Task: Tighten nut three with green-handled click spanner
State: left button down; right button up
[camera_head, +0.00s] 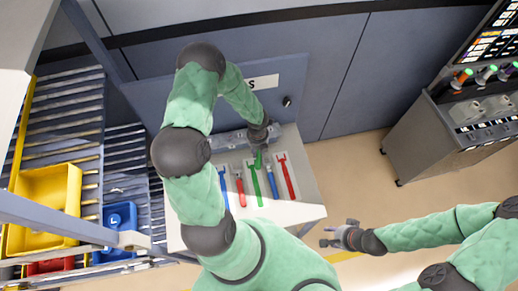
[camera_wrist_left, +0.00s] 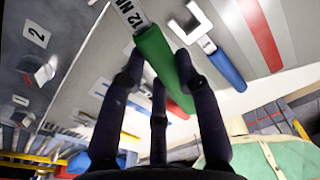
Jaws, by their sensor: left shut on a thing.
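My left gripper (camera_head: 258,150) is over the back of the light work table (camera_head: 305,212). In the left wrist view its dark fingers (camera_wrist_left: 160,88) are closed around a green handle (camera_wrist_left: 158,58) with a "12 N" label. A bit of green also shows below this gripper in the head view. A green-handled tool (camera_head: 257,188) shows in the row on the table; I cannot tell whether it is the same one. My right gripper (camera_head: 338,234) is open and empty, right of the table.
Red-handled (camera_head: 288,183) and blue-handled (camera_head: 272,183) tools lie beside the green one, with more to its left. A yellow bin (camera_head: 45,200) and a blue bin (camera_head: 119,220) stand on the left rack. A grey console (camera_head: 425,145) stands right. The floor between is clear.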

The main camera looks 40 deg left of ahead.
pick_arm(q)
jog(key=shift+s+a+m+p, duration=0.2)
jog(key=shift+a+m+p, duration=0.3)
jog(key=shift+m+p, duration=0.15)
jog(key=shift+s+a+m+p, duration=0.1)
jog(key=shift+a+m+p, duration=0.15)
jog(key=shift+m+p, duration=0.1)
jog(key=shift+s+a+m+p, duration=0.15)
jog(key=shift+a+m+p, duration=0.35)
dwell(0.7)
jog(key=shift+d, duration=0.2)
jog(key=shift+d+n+b, duration=0.25)
jog(key=shift+n+b, duration=0.2)
jog(key=shift+n, duration=0.05)
jog(key=shift+r, duration=0.15)
notch_tip(320, 180, up, 6)
jog(key=p, duration=0.5)
jog(key=shift+p, duration=0.35)
dwell(0.4)
